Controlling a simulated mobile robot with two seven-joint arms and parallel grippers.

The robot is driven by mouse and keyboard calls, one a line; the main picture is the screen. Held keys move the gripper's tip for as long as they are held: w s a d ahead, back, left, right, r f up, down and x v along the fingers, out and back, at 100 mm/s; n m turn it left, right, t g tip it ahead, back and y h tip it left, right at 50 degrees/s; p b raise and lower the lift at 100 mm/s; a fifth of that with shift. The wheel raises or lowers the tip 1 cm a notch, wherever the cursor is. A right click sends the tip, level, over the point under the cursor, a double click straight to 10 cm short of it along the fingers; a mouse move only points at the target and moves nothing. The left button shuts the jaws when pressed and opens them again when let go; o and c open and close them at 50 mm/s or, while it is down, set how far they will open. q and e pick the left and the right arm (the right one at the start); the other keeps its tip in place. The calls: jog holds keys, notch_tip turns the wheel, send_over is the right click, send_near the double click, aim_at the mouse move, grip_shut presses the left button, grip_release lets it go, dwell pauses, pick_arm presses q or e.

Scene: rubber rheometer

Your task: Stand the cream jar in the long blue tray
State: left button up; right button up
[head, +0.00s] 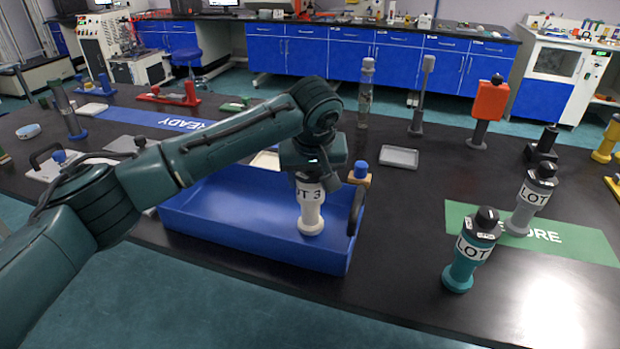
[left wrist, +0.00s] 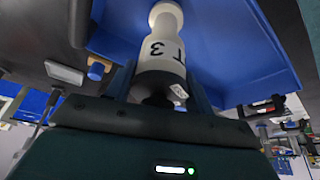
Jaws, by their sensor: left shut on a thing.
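The cream jar (head: 311,212), labelled LOT 3, is upright at the right part of the long blue tray (head: 215,240). Its base appears to be on or just above the tray floor; I cannot tell which. My left gripper (head: 309,174) comes from above and is shut on the jar's dark top. In the left wrist view the cream jar (left wrist: 165,40) sits between the fingers, with the blue tray (left wrist: 235,60) behind it. My right gripper is not in view.
A teal jar (head: 469,255) and a grey jar (head: 531,200) stand at the right by a green mat (head: 575,243). A small grey dish (head: 399,157) lies behind.

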pick_arm(q)
jog(key=shift+f, duration=0.25)
jog(key=o, duration=1.4)
jog(key=shift+c, duration=0.2)
jog(key=v, duration=1.2)
jog(key=shift+p, duration=0.3)
